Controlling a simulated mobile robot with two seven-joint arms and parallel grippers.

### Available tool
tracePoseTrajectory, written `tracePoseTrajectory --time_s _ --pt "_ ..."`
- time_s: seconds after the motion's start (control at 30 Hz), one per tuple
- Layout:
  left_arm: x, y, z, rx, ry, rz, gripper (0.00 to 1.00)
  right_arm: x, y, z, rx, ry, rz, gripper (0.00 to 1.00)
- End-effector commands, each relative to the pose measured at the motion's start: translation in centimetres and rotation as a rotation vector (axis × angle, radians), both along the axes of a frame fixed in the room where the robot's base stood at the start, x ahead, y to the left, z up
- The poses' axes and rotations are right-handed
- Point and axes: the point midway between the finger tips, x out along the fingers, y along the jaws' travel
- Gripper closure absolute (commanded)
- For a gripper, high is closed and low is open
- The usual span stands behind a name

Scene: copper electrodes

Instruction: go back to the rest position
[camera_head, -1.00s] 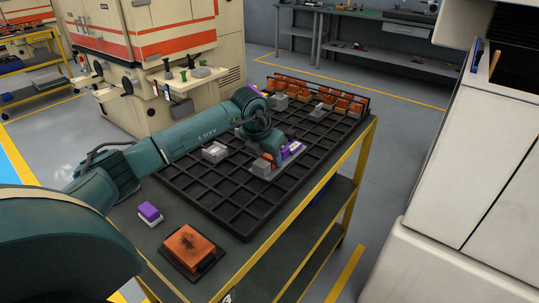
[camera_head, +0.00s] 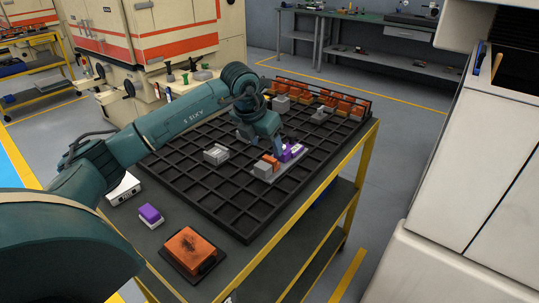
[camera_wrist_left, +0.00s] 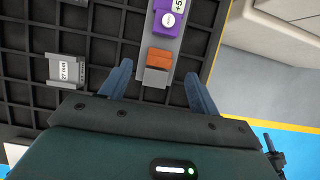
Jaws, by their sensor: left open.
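My left gripper (camera_head: 264,142) is open, with its fingers pointing down over the black grid tray (camera_head: 225,188). In the wrist view the left gripper's fingers (camera_wrist_left: 159,84) are spread to either side of an orange and grey electrode block (camera_wrist_left: 157,66). Nothing is held between them. In the head view this electrode block (camera_head: 265,168) sits on a grey strip, with a purple block (camera_head: 291,152) beside it, just below the gripper. How far the fingertips are above the blocks is hard to tell. My right gripper is not in view.
A grey block (camera_head: 216,154) sits on the tray. Several orange blocks (camera_head: 340,101) line its far edge. A purple-topped block (camera_head: 150,214), an orange block (camera_head: 190,250) and a white box (camera_head: 122,188) are on the near cart top. A large machine (camera_head: 160,35) stands behind; a white cabinet (camera_head: 470,170) is at right.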

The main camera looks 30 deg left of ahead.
Motion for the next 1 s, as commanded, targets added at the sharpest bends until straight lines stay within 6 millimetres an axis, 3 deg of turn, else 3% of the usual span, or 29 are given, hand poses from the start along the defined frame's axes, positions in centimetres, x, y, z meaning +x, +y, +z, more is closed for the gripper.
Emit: tracePoseTrajectory --time_s 0.1,0.3,0.67,0.77,0.83,1.0 --pt "-0.9 0.1 2.5 0.001 -0.005 -0.001 0.38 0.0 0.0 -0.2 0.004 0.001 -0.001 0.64" --pt "-2.1 0.2 5.1 0.0 -0.002 0.0 0.38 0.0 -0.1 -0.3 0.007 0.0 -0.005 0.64" --pt "-2.5 -0.4 5.6 -0.016 0.003 -0.014 0.38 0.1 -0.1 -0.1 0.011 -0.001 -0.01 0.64" --pt "-2.6 -3.1 4.1 -0.094 0.015 -0.076 0.38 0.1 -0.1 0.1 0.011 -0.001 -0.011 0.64" --pt "-2.9 -6.5 2.4 -0.204 0.027 -0.147 0.38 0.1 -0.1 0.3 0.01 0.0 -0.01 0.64" --pt "-6.2 -18.3 -0.8 -0.674 0.068 -0.307 0.38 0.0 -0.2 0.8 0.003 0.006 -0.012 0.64"
